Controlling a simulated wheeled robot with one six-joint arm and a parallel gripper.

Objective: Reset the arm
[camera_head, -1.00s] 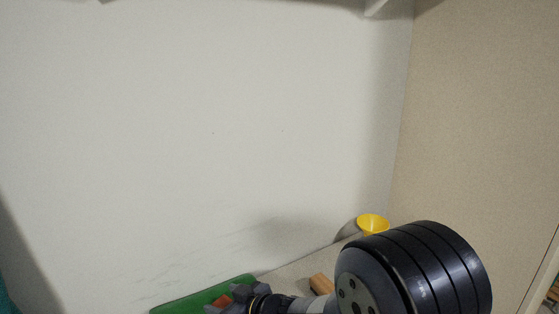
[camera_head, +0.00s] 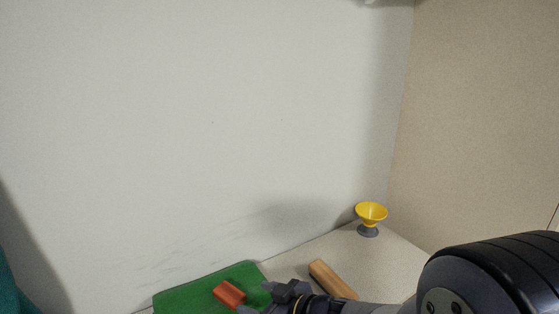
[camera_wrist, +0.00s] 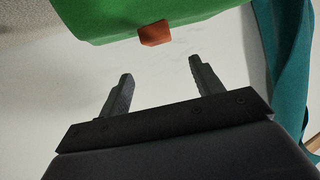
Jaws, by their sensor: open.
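My gripper (camera_wrist: 160,85) is open in the wrist view, its two dark fingers apart with nothing between them. In the head view its dark end (camera_head: 268,298) shows at the bottom edge, beside an orange-red block (camera_head: 229,294). The block lies on a green board (camera_head: 190,297). In the wrist view the block (camera_wrist: 155,33) is beyond the fingertips, apart from them, at the edge of the green board (camera_wrist: 100,18). My arm covers the lower right of the head view.
A yellow cup on a grey foot (camera_head: 371,213) stands in the back right corner. A wooden bar (camera_head: 331,279) lies on the pale surface (camera_head: 290,265) close to my arm. White and beige walls close in behind and right. Teal cloth (camera_wrist: 290,70) hangs at the wrist view's right.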

